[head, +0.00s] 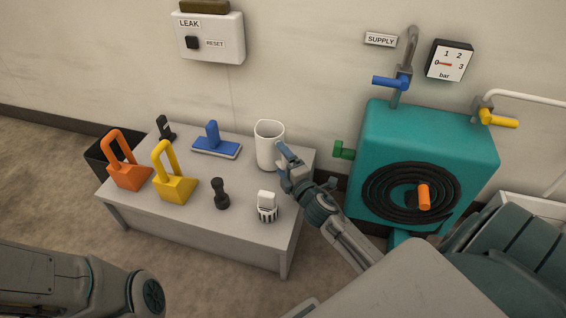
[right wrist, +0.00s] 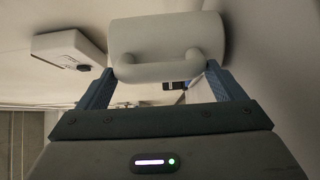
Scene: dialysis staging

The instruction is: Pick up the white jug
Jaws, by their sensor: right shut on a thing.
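The white jug (head: 267,146) stands upright at the back right of the low grey table (head: 190,215). My right gripper (head: 285,158) reaches in from the right and is shut on the jug's handle side. In the right wrist view the jug (right wrist: 165,38) and its looped handle show between the two blue-grey fingers (right wrist: 165,88). The head view does not clearly show a gap between the jug's base and the table. My left gripper is not in view; only part of my left arm shows at the lower left.
An orange holder (head: 127,174), a yellow holder (head: 174,187), a blue-handled tool (head: 213,143), a black knob-like piece (head: 220,194) and a white-topped piece (head: 267,206) share the table. A teal tank (head: 425,135) with a coiled black hose stands at the right. A LEAK box (head: 209,35) hangs on the wall.

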